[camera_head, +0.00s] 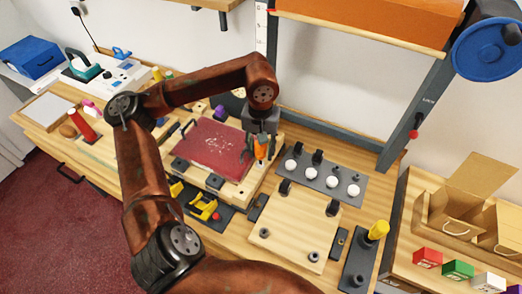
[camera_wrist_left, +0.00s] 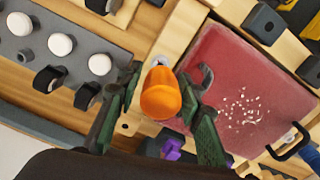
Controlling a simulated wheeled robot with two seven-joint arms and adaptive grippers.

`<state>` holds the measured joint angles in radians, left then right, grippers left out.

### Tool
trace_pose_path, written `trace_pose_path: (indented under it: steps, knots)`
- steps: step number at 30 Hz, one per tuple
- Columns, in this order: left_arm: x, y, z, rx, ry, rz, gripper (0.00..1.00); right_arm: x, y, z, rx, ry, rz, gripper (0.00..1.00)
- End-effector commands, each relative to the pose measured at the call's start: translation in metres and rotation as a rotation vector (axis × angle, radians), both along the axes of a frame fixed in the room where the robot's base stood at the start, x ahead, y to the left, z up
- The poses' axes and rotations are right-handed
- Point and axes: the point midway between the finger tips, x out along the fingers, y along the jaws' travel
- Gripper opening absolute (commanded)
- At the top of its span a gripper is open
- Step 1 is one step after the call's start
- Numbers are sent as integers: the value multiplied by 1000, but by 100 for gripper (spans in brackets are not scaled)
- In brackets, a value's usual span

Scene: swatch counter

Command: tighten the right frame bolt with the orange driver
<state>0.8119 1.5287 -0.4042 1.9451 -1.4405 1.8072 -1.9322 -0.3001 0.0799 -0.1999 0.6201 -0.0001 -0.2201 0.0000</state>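The orange driver (camera_head: 261,149) stands roughly upright at the right side of the wooden frame that holds a red panel (camera_head: 212,148). My left gripper (camera_head: 261,137) is above it with its fingers on either side of the handle. A small silvery round part (camera_wrist_left: 159,61) shows just beyond the handle. My right gripper is in neither view.
Right of the driver lies a grey plate (camera_head: 313,181) with white knobs. A pale board (camera_head: 295,232) with black clips is in front of it. A yellow-handled tool (camera_head: 378,230) stands in a dark holder. Yellow clamps (camera_head: 203,207) lie in front of the frame. An open cardboard box (camera_head: 455,205) is at right.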

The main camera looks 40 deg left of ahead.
Motion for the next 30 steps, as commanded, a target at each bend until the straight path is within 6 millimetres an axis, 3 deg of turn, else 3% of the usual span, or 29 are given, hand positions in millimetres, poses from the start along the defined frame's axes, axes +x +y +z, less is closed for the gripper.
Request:
trace_pose_path:
  steps: [7,30]
  knots:
    - [0,0,1,0,-1,129,34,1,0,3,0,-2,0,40]
    - [2,1,1,0,0,1217,34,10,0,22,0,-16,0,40]
